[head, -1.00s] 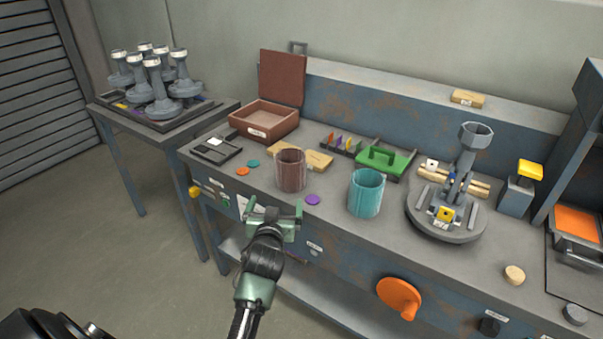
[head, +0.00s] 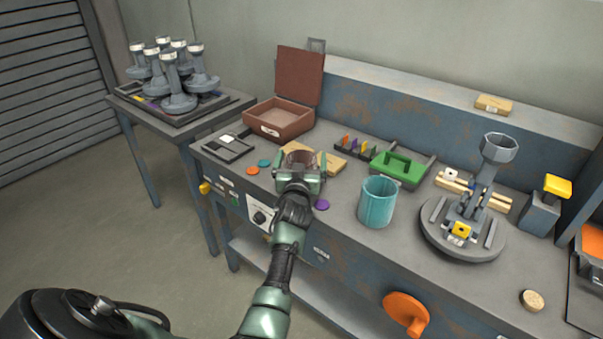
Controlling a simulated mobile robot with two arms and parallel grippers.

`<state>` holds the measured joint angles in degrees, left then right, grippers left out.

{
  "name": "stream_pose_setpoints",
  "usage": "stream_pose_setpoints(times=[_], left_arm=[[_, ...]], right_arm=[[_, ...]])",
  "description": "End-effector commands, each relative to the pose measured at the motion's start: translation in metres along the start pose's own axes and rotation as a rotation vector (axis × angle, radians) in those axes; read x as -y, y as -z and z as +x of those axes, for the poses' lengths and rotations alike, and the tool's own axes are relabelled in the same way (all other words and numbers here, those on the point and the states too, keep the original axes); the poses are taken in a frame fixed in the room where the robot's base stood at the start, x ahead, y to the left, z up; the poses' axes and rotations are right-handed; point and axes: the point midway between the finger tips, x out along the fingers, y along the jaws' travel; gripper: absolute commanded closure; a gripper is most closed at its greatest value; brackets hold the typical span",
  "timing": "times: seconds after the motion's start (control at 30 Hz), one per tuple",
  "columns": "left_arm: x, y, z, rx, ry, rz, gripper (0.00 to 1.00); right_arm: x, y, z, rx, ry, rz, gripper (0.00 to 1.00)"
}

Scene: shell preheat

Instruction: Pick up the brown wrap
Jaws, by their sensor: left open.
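The brown wrap (head: 299,157), an open-topped cylinder, stands upright on the workbench (head: 345,205). My left gripper (head: 302,166) is open at the wrap, with one finger on its left and one on its right. The gripper body and wrist hide the lower part of the wrap. I cannot tell whether the fingers touch it. My right gripper is out of view.
A teal cylinder (head: 377,203) stands to the right, with a purple disc (head: 321,204) between. Behind are wooden blocks (head: 330,163), an open brown box (head: 279,121) and a green tray (head: 397,172). Orange (head: 252,171) and teal discs (head: 264,163) lie left.

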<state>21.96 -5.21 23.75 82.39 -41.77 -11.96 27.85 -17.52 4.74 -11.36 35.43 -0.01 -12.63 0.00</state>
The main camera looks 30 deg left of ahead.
Motion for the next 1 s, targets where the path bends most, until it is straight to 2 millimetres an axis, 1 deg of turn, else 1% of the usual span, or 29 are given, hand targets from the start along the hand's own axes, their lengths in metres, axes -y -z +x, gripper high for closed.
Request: stream_pose_setpoints(times=[0.03,0.1,0.37,0.4,0.47,0.5,0.6,0.87,1.0], left_arm=[[0.0,0.001,0.007,-0.002,0.0,0.0,0.0],[0.0,0.001,0.012,-0.001,0.0,0.0,0.0],[0.0,0.0,0.013,0.0,0.0,0.0,0.0],[0.0,0.0,0.013,0.0,0.0,0.0,0.11],[0.0,0.0,0.013,0.0,0.0,0.0,0.28],[0.0,0.0,0.013,0.0,0.0,0.0,0.39],[0.0,0.0,0.013,0.0,0.0,0.0,0.63],[0.0,0.002,0.013,-0.001,0.0,0.0,0.63],[0.001,0.011,0.014,-0.003,0.001,0.0,0.63]], right_arm=[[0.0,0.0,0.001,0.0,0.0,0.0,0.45],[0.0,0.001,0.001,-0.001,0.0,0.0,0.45],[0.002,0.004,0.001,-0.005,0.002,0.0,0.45],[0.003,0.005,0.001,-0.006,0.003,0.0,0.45],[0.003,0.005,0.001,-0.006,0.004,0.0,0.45],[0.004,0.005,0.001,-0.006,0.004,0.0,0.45],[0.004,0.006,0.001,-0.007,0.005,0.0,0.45],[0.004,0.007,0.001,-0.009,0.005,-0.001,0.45],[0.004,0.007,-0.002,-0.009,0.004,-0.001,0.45]])
